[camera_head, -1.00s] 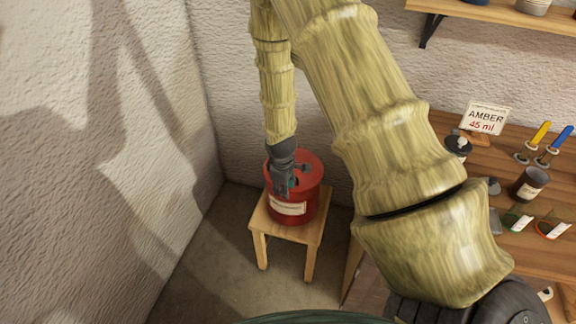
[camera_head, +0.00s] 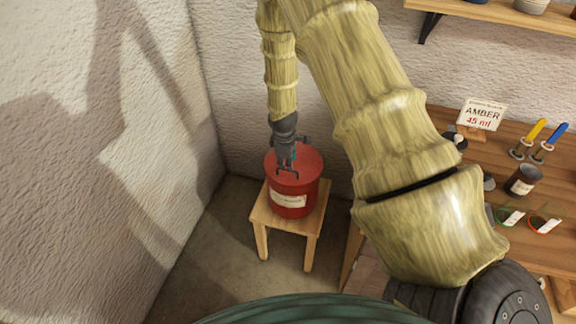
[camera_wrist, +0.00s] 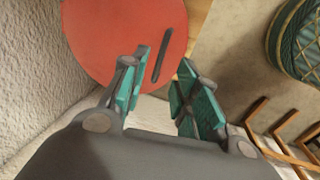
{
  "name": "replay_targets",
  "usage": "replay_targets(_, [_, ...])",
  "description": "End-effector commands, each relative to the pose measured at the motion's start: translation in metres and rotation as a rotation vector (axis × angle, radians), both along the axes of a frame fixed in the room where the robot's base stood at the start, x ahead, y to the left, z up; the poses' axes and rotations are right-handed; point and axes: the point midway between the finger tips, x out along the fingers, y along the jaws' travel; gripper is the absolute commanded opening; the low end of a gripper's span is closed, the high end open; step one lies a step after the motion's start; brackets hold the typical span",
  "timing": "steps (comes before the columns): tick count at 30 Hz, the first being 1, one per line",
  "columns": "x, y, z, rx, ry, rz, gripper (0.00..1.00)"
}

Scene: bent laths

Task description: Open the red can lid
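The red can (camera_head: 292,203) stands upright on a small wooden stool (camera_head: 262,213), with a pale label on its front. Its flat red lid (camera_head: 311,162) is on top of the can. In the wrist view the lid (camera_wrist: 105,35) fills the upper left, with a thin dark bar (camera_wrist: 163,55) on it; I cannot tell whether this is a handle or a slot. My gripper (camera_head: 287,174) points down over the lid, covering part of it. In the wrist view its teal-padded fingers (camera_wrist: 155,95) are apart with nothing between them. Contact with the lid cannot be told.
Rough white walls meet behind the stool, close on the left. Floor is clear left of the stool.

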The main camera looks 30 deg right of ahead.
Motion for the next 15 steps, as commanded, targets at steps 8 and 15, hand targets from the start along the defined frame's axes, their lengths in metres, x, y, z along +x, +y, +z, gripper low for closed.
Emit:
replay_targets(8, [0.003, -0.004, -0.027, 0.000, 0.001, 0.000, 0.30])
replay_targets(15, [0.006, -0.006, -0.042, 0.001, -0.001, 0.000, 0.30])
